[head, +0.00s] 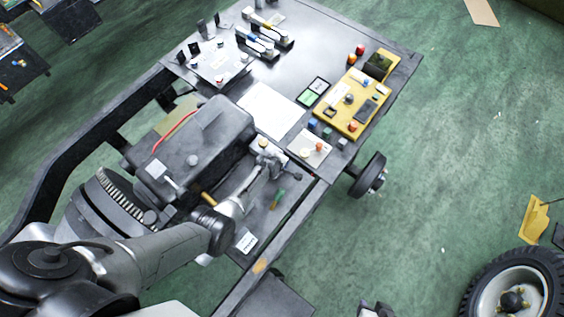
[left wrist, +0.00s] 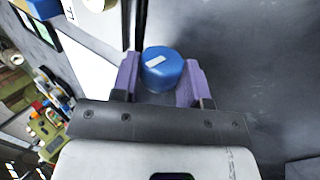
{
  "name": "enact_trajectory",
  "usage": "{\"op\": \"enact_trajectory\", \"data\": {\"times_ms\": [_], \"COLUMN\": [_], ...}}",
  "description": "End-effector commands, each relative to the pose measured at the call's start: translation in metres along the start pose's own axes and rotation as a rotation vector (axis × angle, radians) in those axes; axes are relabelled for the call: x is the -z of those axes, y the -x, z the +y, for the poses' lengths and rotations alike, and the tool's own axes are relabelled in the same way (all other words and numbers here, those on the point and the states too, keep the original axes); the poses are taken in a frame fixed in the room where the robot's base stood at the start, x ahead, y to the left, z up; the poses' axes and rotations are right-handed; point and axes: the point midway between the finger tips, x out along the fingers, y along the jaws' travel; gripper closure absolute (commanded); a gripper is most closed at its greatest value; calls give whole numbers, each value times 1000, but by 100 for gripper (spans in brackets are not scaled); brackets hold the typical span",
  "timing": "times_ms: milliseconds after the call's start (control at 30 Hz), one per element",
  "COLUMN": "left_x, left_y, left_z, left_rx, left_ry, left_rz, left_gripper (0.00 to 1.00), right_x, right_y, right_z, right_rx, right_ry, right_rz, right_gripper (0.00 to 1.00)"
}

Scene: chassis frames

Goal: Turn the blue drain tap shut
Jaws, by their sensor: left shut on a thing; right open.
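The blue drain tap (left wrist: 163,72) is a round blue knob with a pale bar mark on its top. In the left wrist view it sits between the purple finger pads of my left gripper (left wrist: 160,82), which is shut on it. In the head view my left gripper (head: 266,162) is at the chassis, beside the big grey block; I cannot make out the tap there. My right gripper (head: 376,309) shows only in part at the bottom edge of the head view, open and away from the chassis.
A grey block (head: 195,150) with a red line stands left of my left gripper. A yellow board (head: 335,113) with parts, a white sheet (head: 268,112) and small coloured knobs lie on the grey deck. A wheel (head: 512,295) lies at lower right. Green floor at right is mostly clear.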

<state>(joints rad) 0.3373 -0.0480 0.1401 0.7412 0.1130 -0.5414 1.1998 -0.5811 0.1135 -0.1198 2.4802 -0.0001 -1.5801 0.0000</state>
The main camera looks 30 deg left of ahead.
Motion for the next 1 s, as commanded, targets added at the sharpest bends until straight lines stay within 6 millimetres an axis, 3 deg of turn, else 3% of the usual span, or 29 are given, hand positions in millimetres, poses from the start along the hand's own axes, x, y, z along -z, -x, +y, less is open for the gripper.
{"op": "enact_trajectory", "data": {"times_ms": [167,467,1000], "left_x": [-1,0,0], "left_y": [-1,-7,-15], "left_z": [4,4,5], "left_rx": [168,452,918], "left_ry": [0,0,-1], "left_rz": [-4,-2,0], "left_gripper": [83,83,83], "right_x": [1,-8,-38], "right_y": [4,-22,-119], "right_z": [1,3,-2], "right_rx": [-2,-9,-3], "right_ry": [2,11,4], "right_rz": [0,-1,-1], "right_gripper": [57,57,57]}}
